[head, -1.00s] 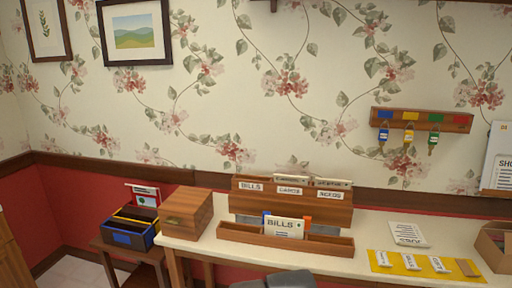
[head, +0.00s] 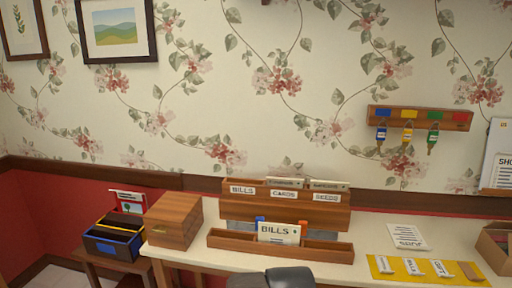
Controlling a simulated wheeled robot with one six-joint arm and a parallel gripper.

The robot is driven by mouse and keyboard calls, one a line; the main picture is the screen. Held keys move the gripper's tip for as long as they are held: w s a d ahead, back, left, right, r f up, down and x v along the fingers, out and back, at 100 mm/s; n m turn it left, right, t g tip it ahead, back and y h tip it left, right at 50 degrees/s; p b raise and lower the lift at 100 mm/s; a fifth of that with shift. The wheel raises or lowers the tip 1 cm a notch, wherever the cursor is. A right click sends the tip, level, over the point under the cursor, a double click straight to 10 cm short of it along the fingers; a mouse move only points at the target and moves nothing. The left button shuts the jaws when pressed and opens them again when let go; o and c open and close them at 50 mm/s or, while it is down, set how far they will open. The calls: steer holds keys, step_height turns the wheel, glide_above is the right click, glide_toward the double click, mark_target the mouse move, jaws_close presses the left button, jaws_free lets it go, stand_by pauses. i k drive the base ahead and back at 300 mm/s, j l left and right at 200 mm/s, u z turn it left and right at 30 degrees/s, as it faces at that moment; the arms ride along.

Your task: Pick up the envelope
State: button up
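A white envelope (head: 279,234) marked BILLS stands upright in the low wooden tray (head: 228,240) at the front of the desk organizer. A blue piece (head: 260,219) and an orange piece (head: 303,226) show at its two sides; I cannot tell what they are. Several small white labelled pieces (head: 412,268) lie on a yellow mat (head: 440,279) at the right. A dark grey part of my arm shows at the bottom edge, in front of the tray. My gripper's fingers are not in view.
The wooden organizer (head: 330,216) holds papers behind labels. A wooden box (head: 175,220) stands left of it. A printed sheet (head: 408,237) lies on the desk (head: 372,224). A wooden tray (head: 495,245) is at the right edge. Keys (head: 407,134) hang on the wall.

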mark_target(268, 233)
steer(key=k+z, duration=0.15)
steer(key=k, duration=0.4)
steer(key=k+l+z, duration=0.15)
steer(key=k+l, duration=0.15)
steer(key=l, duration=0.1)
